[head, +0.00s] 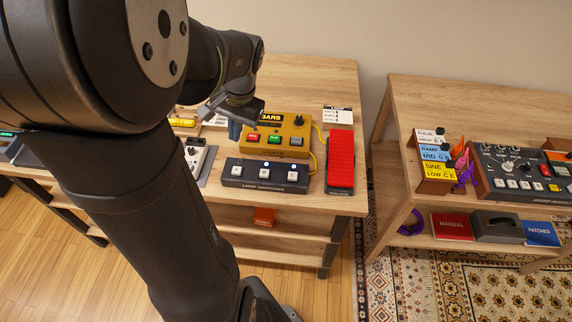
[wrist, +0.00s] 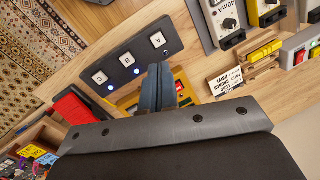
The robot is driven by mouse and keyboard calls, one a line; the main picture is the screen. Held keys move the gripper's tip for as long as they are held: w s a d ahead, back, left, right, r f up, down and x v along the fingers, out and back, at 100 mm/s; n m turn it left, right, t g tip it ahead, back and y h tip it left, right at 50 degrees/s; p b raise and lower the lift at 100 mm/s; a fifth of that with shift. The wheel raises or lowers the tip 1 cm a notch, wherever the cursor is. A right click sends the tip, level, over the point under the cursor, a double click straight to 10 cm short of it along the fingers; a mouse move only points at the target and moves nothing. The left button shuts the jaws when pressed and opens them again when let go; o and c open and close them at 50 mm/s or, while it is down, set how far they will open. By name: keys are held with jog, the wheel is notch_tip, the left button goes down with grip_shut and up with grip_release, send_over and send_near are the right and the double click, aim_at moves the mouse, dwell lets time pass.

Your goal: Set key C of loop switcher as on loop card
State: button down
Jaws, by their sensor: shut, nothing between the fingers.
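The loop switcher (head: 232,183) is a dark box at the front of the table with three white keys in a row. In the wrist view, key C (wrist: 99,77) is at the lower left end, with B (wrist: 126,60) and A (wrist: 157,39) beyond it. Blue lights glow by C and B; A's light looks dim. A small white card (head: 338,115) with unreadable print stands at the back right; I cannot tell whether it is the loop card. My gripper (head: 235,131) is shut and empty, behind the switcher, apart from key C.
A yellow box (head: 291,130) with coloured buttons and a knob stands behind the switcher. A red pedal (head: 340,160) is to its right. A white pedal (head: 195,152) is to the left. Another white card (wrist: 225,80) shows in the wrist view. A second table stands to the right.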

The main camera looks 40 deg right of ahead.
jog(key=s+d+f+m+t, duration=0.3)
jog(key=s+d+m+t, duration=0.2)
jog(key=m, duration=0.3)
jog(key=m+t+h, duration=0.2)
jog(key=m+t, duration=0.1)
jog(key=m, duration=0.5)
send_over(296, 178)
jog(key=shift+f, duration=0.3)
jog(key=shift+w+f, duration=0.1)
jog(key=shift+f, duration=0.05)
jog(key=shift+f, duration=4.3)
jog(key=shift+f, duration=0.4)
